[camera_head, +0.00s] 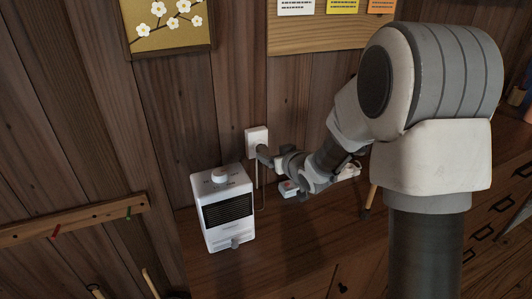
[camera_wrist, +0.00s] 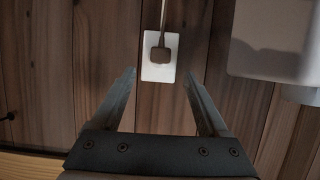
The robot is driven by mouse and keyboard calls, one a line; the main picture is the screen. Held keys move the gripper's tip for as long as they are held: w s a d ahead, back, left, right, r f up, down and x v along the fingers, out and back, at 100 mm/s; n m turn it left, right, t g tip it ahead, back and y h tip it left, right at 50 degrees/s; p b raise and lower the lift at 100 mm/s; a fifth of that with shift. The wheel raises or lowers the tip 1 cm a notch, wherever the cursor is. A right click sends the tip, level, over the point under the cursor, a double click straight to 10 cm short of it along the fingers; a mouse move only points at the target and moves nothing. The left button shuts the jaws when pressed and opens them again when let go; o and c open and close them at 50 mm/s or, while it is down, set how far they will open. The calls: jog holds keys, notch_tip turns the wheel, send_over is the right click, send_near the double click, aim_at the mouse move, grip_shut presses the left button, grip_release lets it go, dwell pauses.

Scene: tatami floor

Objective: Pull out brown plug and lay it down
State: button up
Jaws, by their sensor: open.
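A white wall outlet plate (camera_head: 256,136) is on the wooden wall behind the arm; the wrist view shows it straight ahead (camera_wrist: 150,73). The brown plug (camera_wrist: 160,54) sits against the plate, with its cord (camera_wrist: 164,20) running off toward the top of the wrist view. In the head view the cord hangs below the plate, and my gripper largely hides the plug. My gripper (camera_wrist: 159,74) is open and empty, its fingers pointing at the plate with one on each side of the plug's line. The fingers do not appear to touch the plug.
A white heater (camera_head: 228,207) with a dark grille stands on the wooden surface left of the outlet. Bare surface (camera_head: 300,255) lies in front of my arm. A blossom picture (camera_head: 168,25) and a note board (camera_head: 330,35) hang above. A peg rail (camera_head: 75,220) is at left.

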aim_at(264, 151)
jog(key=x, duration=0.6)
grip_shut()
jog(key=shift+f, duration=0.1)
dwell(0.3)
jog(key=shift+s+d, duration=0.1)
jog(key=shift+s+d+b, duration=0.25)
jog(key=shift+s+d, duration=0.1)
jog(key=shift+s, duration=0.55)
jog(key=shift+s+d+b, duration=0.3)
jog(key=shift+s+d, duration=0.05)
jog(key=shift+s, duration=0.55)
jog(key=shift+s+d+b, duration=0.25)
jog(key=shift+s+d, duration=0.1)
jog(key=shift+s, duration=0.5)
